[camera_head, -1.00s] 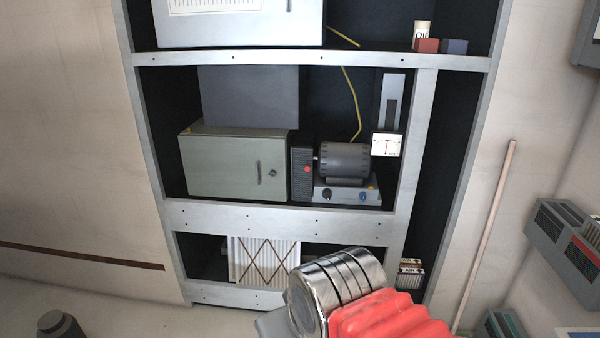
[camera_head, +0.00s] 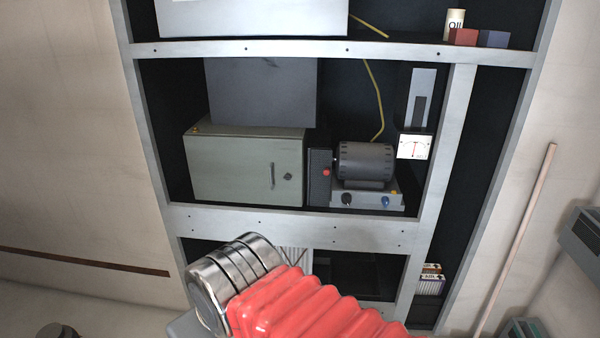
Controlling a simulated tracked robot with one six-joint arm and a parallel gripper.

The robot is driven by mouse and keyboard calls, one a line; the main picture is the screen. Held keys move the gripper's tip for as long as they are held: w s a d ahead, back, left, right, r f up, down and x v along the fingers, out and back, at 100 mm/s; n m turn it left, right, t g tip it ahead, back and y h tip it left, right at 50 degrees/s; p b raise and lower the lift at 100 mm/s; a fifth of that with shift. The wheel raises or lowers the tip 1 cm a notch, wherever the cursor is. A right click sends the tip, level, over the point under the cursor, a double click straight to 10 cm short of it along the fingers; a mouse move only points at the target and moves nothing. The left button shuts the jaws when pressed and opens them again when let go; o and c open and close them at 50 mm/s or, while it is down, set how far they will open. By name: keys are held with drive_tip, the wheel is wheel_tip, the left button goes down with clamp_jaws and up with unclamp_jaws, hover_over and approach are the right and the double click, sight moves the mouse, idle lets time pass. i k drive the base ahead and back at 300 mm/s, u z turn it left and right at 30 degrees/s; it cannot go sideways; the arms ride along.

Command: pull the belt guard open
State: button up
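A grey-green box (camera_head: 235,167) stands on the middle shelf of the rack, with a dark upright handle (camera_head: 272,176) and a small round knob (camera_head: 288,177) on its closed front. It appears to be the belt guard, though no label shows this. A grey motor (camera_head: 365,162) on a light base stands to its right, with a narrow dark box (camera_head: 320,172) with a red button between them. My arm, with metal rings and a red bellows, is low in the picture, below the box and in front of the lower shelf. My gripper's fingers do not show.
A dark grey panel (camera_head: 262,92) stands above and behind the green box. A metal crossbar (camera_head: 290,227) runs below the middle shelf. A gauge (camera_head: 413,147) and a yellow cable (camera_head: 377,100) are at right. My arm hides most of the white panel on the lower shelf.

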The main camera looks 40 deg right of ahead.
sight(321, 159)
drive_tip(key=z, duration=0.15)
drive_tip(key=i, duration=1.1)
drive_tip(key=z, duration=0.6)
